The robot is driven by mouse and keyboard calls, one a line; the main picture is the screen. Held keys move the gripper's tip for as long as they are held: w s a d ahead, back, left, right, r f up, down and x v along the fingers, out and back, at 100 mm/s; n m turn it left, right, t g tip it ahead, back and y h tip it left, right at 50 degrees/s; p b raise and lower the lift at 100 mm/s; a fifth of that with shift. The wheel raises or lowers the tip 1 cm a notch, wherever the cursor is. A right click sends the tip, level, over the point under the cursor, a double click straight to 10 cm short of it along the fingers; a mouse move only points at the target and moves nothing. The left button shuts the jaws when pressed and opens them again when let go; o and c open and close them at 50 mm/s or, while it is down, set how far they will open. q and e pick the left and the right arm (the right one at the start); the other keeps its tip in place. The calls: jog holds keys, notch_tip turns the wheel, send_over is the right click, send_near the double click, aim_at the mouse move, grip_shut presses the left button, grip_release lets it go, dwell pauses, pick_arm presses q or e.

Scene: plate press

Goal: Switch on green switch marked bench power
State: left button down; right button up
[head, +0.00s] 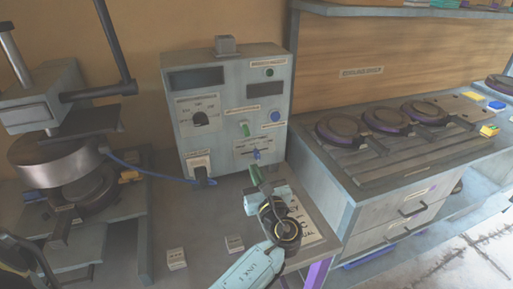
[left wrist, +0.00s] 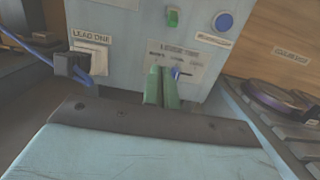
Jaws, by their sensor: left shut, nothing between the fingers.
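A grey control box (head: 228,110) stands at the back of the bench. A small green switch (head: 244,129) is on its front, under a label too small to read; it also shows at the top of the left wrist view (left wrist: 173,17). My left gripper (head: 255,174) is below the switch, in front of the lower panel. Its green fingers (left wrist: 161,87) are together and empty. A blue slider knob (head: 257,155) is just beyond the fingertips; in the left wrist view they partly cover its panel. I cannot tell whether they touch it. My right gripper is not in view.
A round blue button (head: 275,116) is right of the switch and a dial (head: 200,118) is left. A plug with a blue cable (head: 150,174) is at the box's lower left. A press (head: 65,150) stands left; a rack of round plates (head: 352,127) is right.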

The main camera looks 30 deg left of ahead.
aim_at(243, 142)
pick_arm(q)
jog(key=x, duration=0.7)
jog(key=f+x, duration=0.1)
jog(key=x, duration=0.2)
jog(key=shift+w+a+b, duration=0.15)
jog(key=shift+w+b, duration=0.25)
jog(key=r, duration=0.1)
jog(key=s+d+r+p, duration=0.1)
jog(key=r, duration=0.1)
jog(key=shift+s+d+r, duration=0.1)
jog(key=shift+d+r, duration=0.05)
jog(key=shift+d, duration=0.05)
jog(key=shift+r, duration=0.15)
jog(key=shift+d, duration=0.1)
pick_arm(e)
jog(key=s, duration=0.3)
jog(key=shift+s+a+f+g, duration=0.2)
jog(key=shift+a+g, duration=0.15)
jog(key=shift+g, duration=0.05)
pick_arm(q)
jog(key=shift+p, duration=0.3)
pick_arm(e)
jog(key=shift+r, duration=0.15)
